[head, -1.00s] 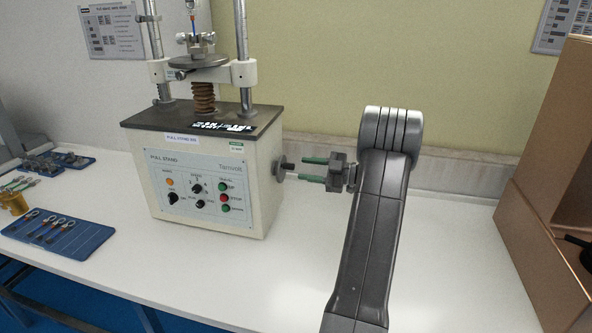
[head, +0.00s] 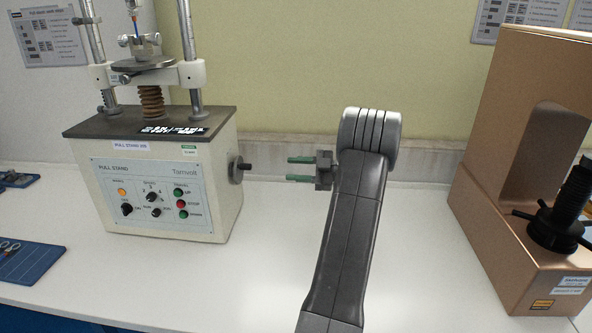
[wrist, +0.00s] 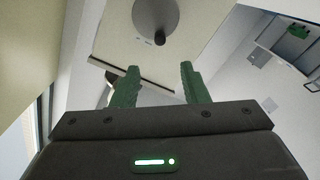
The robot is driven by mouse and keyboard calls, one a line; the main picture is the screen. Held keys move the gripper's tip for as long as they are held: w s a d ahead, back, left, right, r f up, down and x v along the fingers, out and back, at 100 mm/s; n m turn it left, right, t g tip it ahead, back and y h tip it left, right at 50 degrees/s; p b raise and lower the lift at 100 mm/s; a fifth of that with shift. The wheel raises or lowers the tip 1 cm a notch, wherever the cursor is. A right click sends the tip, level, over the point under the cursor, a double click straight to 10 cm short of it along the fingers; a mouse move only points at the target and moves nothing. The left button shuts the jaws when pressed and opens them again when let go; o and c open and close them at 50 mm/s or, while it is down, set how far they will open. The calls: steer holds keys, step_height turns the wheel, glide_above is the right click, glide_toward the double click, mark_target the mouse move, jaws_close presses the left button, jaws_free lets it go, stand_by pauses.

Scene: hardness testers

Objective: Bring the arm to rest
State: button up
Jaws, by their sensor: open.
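My gripper (head: 300,169) is in the middle of the head view, its two green fingers apart with nothing between them. The fingers point left at the side knob (head: 238,169) of the pull stand (head: 165,175), with a clear gap between them. My dark grey arm rises from the bottom of the view to the gripper. In the wrist view the open green fingers (wrist: 158,87) show against the stand's pale side. The round disc with its dark knob (wrist: 155,25) lies beyond the fingertips.
A copper-coloured tester (head: 490,180) with a black spoked handle (head: 560,220) stands at the right. A blue mat (head: 28,262) with small parts lies at the left. The white table (head: 425,240) is clear between the stand and the tester. A wall is behind.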

mark_target(250, 167)
steer(key=a+p, duration=0.2)
steer(key=a, duration=1.2)
steer(key=shift+w, duration=0.2)
steer(key=shift+d, duration=0.1)
